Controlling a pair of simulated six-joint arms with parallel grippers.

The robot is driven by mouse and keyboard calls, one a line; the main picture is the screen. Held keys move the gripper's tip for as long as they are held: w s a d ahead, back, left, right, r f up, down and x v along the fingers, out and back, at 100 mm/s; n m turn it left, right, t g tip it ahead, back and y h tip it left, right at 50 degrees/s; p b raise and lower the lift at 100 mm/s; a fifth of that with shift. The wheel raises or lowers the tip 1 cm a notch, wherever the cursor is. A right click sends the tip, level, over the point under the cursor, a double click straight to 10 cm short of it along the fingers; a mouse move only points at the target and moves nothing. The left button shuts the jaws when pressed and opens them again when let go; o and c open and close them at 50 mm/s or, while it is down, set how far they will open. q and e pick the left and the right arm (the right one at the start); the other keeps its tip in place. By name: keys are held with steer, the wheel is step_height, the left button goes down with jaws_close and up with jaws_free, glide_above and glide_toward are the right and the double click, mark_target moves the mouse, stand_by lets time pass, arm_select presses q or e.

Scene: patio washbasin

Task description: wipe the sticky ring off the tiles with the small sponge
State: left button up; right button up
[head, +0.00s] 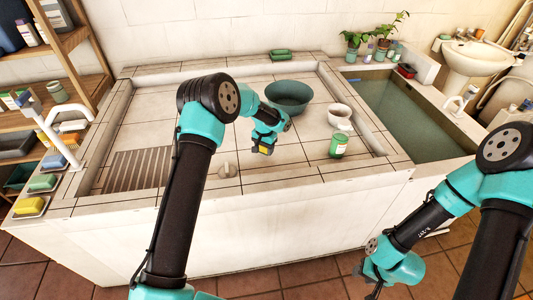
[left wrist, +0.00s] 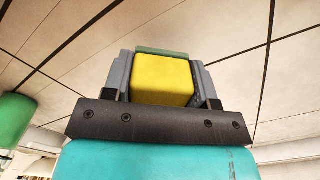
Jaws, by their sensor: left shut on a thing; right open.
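The small sponge, yellow with a green layer, is between the fingers of my left gripper (head: 264,149). The sponge (left wrist: 161,80) fills the gap between the two grey fingers in the left wrist view. In the head view only a bit of yellow shows at the gripper's tip, low over the pale tiles (head: 300,160) or on them; I cannot tell which. I cannot make out a sticky ring on the tiles in either view. My right gripper (head: 372,290) is open and empty, low in front of the counter.
A green labelled tin (head: 338,146), a white bowl (head: 340,116) and a dark green basin (head: 289,96) stand right of my left gripper. A pale knob (head: 227,171) is to its left. A slatted drain (head: 138,170) lies farther left. The sunken trough (head: 410,110) is at right.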

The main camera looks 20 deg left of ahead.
arm_select(q)
steer(key=shift+r, duration=2.4)
